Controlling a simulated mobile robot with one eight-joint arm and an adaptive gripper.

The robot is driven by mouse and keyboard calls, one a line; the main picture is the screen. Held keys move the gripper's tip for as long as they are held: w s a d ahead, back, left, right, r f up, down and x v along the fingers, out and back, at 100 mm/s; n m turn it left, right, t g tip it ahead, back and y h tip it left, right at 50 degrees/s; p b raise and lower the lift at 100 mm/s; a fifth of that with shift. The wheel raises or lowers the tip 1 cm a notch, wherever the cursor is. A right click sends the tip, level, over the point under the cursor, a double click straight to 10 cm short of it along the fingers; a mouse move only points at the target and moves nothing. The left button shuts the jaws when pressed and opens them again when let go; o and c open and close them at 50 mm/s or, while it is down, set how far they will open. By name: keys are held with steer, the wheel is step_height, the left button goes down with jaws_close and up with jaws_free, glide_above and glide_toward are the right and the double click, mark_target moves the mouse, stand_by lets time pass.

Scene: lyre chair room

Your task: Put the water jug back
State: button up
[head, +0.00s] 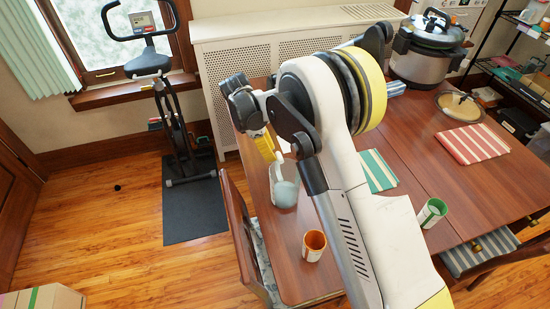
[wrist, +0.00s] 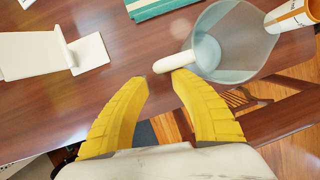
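The water jug (head: 285,192) is a translucent pale-blue vessel standing on the wooden table, left of my arm in the head view. In the wrist view the jug (wrist: 245,40) is at the upper right, with its white handle (wrist: 174,62) pointing left toward my fingers. My gripper (wrist: 160,80) is open, its yellow fingers spread, the tips close to the handle. I cannot tell whether they touch it. In the head view my gripper (head: 269,155) is just above and behind the jug. A white angled piece (wrist: 50,55) lies on the table to the left in the wrist view.
An orange cup (head: 314,246) and a green cup (head: 432,212) stand on the table (head: 410,150). A green striped cloth (head: 378,171), a red striped cloth (head: 473,143) and a pressure cooker (head: 427,48) are farther right. A chair (head: 243,240) stands at the left edge.

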steer(key=p+v, duration=0.1)
steer(key=v, duration=0.5)
steer(key=s+d+r+m+t+y, duration=0.1)
steer(key=s+d+r+m, duration=0.35)
steer(key=d+r, duration=0.3)
steer(key=s+d+r+m+t+y, duration=0.2)
steer(key=s+d+r+m, duration=0.3)
steer(key=r, duration=0.4)
steer(key=s+d+m+t, duration=0.2)
steer(key=s+d+m, duration=0.3)
steer(key=s, duration=0.3)
steer(key=s+d+m+t+y, duration=0.1)
steer(key=s+d+m+t, duration=0.1)
steer(key=s+d+m, duration=0.3)
steer(key=s, duration=0.4)
steer(key=shift+s+r+t, duration=0.3)
steer(key=shift+d, duration=0.1)
